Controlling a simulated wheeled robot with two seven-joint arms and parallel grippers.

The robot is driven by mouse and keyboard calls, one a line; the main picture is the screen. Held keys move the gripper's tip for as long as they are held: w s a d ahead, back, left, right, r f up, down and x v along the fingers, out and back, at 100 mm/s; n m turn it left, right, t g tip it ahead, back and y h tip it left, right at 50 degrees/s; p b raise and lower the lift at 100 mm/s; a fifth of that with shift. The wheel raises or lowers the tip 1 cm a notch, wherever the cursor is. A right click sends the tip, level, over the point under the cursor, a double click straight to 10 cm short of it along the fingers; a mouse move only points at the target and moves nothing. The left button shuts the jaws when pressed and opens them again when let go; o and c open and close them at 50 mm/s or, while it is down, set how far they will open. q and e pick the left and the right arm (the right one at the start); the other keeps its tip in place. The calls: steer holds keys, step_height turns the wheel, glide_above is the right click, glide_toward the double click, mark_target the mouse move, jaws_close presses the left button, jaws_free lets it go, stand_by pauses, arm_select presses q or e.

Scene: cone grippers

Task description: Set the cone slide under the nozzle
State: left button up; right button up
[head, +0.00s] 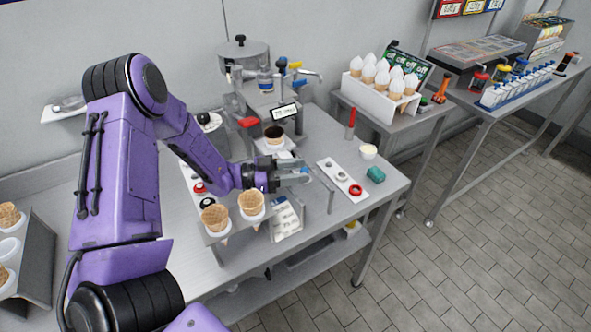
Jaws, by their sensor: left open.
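Two waffle cones, one on the left (215,216) and one on the right (252,203), stand upright in white rings on a pale holder at the counter's front, which looks like the cone slide. My left gripper (301,175) is open just right of and behind these cones, near a thin grey bar (322,185). I see nothing between its fingers. The dispensing machine (243,60) stands at the back with taps and a small sign. A dark-topped cup (274,135) sits in front of it. I cannot clearly make out the nozzle. My right gripper is out of view.
A white strip with rings (342,176), a teal block (375,175) and a small white cup (368,151) lie to the right. A paper packet (286,220) is near the front edge. Another cone rack (35,250) is far left.

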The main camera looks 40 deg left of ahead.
mark_target(286, 155)
arm_select(q)
jaws_close()
steer(key=a, duration=0.1)
steer(key=w+a+b, duration=0.1)
steer(key=a, duration=0.1)
steer(key=shift+w+a+r, duration=0.1)
steer(key=shift+w+a, duration=0.05)
steer(key=shift+w, duration=0.05)
jaws_free()
steer(key=shift+a, duration=0.2)
